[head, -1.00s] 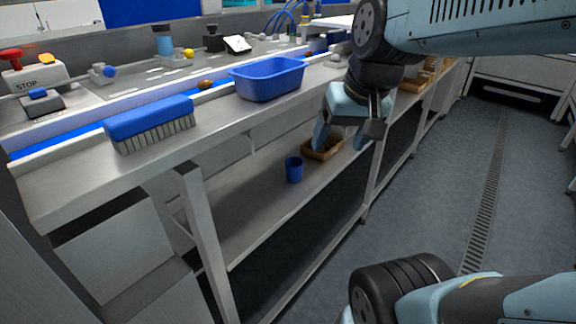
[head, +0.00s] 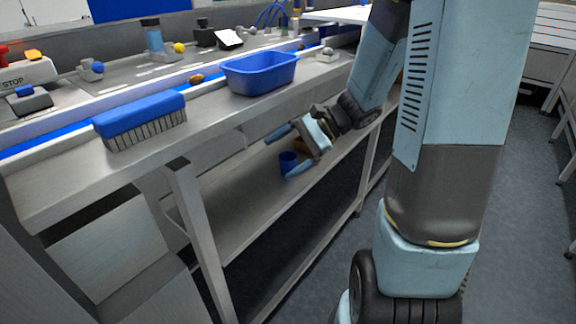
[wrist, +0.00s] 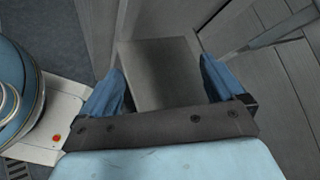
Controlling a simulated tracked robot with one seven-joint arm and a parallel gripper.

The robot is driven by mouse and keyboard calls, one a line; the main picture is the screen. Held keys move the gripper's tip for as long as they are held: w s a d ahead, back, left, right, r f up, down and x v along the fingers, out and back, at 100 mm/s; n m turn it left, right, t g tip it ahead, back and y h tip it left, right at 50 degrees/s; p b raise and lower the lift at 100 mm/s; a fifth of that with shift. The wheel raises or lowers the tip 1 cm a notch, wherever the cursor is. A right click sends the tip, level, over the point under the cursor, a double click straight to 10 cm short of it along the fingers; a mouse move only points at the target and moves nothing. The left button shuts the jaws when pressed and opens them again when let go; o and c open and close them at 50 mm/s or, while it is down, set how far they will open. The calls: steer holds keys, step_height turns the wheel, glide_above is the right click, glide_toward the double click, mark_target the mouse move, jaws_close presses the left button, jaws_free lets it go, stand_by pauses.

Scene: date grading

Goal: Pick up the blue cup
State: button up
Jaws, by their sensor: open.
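The blue cup (head: 287,161) stands upright on the lower shelf (head: 235,215) under the bench in the head view. My gripper (head: 287,150) is open, its two blue-grey fingers spread and pointing left. In that view the cup appears between the fingertips, the lower finger partly overlapping it. I cannot tell how far apart in depth they are. In the wrist view my gripper (wrist: 162,70) shows open and empty against grey surfaces. The cup is not visible there.
The bench top (head: 225,125) overhangs the shelf. A blue brush (head: 140,115) and a blue tub (head: 258,75) sit on it. A bench leg (head: 205,235) rises at the front.

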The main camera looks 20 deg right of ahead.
steer(key=w+d+f+m+t+y, duration=0.3)
steer(key=w+d+f+m+t, duration=0.35)
steer(key=w+f+m, duration=0.2)
steer(key=m+t+h, duration=0.4)
steer(key=m+t, duration=0.4)
steer(key=m, duration=0.2)
glide_toward(282, 158)
steer(key=x, duration=0.9)
steer(key=shift+a, duration=0.1)
steer(key=c, duration=1)
steer(key=shift+r, duration=0.1)
steer(key=shift+c, duration=0.2)
